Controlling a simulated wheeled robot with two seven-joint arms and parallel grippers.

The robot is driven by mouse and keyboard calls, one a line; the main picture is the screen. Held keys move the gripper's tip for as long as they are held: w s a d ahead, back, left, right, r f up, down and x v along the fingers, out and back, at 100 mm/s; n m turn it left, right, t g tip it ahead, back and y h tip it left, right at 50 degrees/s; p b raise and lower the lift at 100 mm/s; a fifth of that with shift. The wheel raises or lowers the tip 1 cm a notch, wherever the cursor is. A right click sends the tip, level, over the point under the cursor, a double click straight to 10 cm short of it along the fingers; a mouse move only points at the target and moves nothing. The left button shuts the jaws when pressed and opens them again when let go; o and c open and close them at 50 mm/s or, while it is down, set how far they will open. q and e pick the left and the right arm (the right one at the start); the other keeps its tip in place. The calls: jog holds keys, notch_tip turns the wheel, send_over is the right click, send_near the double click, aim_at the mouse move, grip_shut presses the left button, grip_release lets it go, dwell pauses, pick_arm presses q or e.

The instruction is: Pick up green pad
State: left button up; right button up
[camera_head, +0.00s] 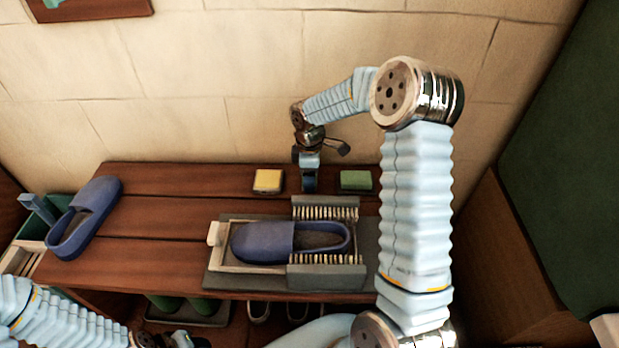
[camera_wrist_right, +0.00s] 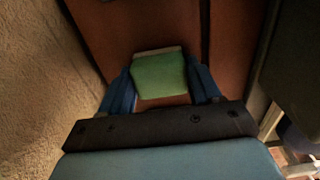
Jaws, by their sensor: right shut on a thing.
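The green pad (camera_wrist_right: 160,75) shows in the right wrist view between the two blue fingers of my right gripper (camera_wrist_right: 160,85), which touch its sides. My right gripper is shut on it. In the head view the green pad (camera_head: 356,180) is at the back right of the wooden bench, and my right gripper (camera_head: 309,183) points down just left of it; the depth between them is hard to judge there. My left gripper (camera_head: 182,341) shows only partly at the bottom edge of the head view, and its jaws cannot be made out.
A yellow pad (camera_head: 267,180) lies left of my right gripper. In front, a blue clog (camera_head: 262,242) lies in a wooden frame with bristle brushes (camera_head: 326,259) on a grey mat (camera_head: 222,284). The bench's left middle (camera_head: 150,221) is clear.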

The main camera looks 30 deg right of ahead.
jog(key=shift+r, duration=0.1)
jog(key=shift+r, duration=0.3)
notch_tip(320, 180, up, 2)
jog(key=shift+r, duration=0.25)
jog(key=s+a+r, duration=0.1)
jog(key=s+r, duration=0.2)
jog(key=s, duration=0.1)
jog(key=s+a+r, duration=0.2)
jog(key=s+r, duration=0.1)
jog(key=s, duration=0.1)
jog(key=s+a+r, duration=0.1)
jog(key=s+r, duration=0.2)
jog(key=s, duration=0.2)
jog(key=shift+s+a+r, duration=0.1)
jog(key=shift+a+r, duration=0.25)
